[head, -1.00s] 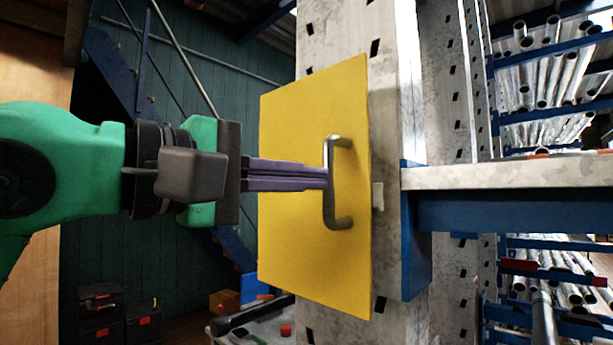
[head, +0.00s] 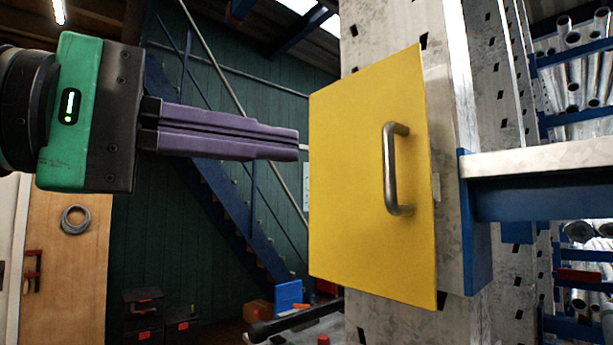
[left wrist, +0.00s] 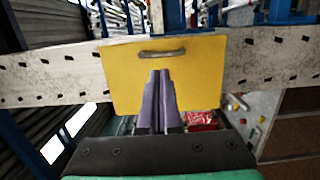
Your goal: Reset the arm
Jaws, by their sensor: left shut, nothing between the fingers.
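My left gripper (head: 298,145) comes in from the left in the head view, its purple fingers shut together and empty. The fingertips appear near the left edge of a yellow panel (head: 365,190), apart from its metal handle (head: 397,170). The panel is on a perforated grey post. In the left wrist view the shut fingers (left wrist: 160,75) point toward the panel (left wrist: 200,80), with the handle (left wrist: 162,54) beyond their tips. My right gripper is not in view.
The grey perforated post (head: 440,80) stands behind the panel. A blue beam with a pale top (head: 550,190) juts out to the right. Racks of metal tubes (head: 575,80) stand at far right. A blue staircase (head: 220,190) and dark boxes (head: 150,315) are in the left background.

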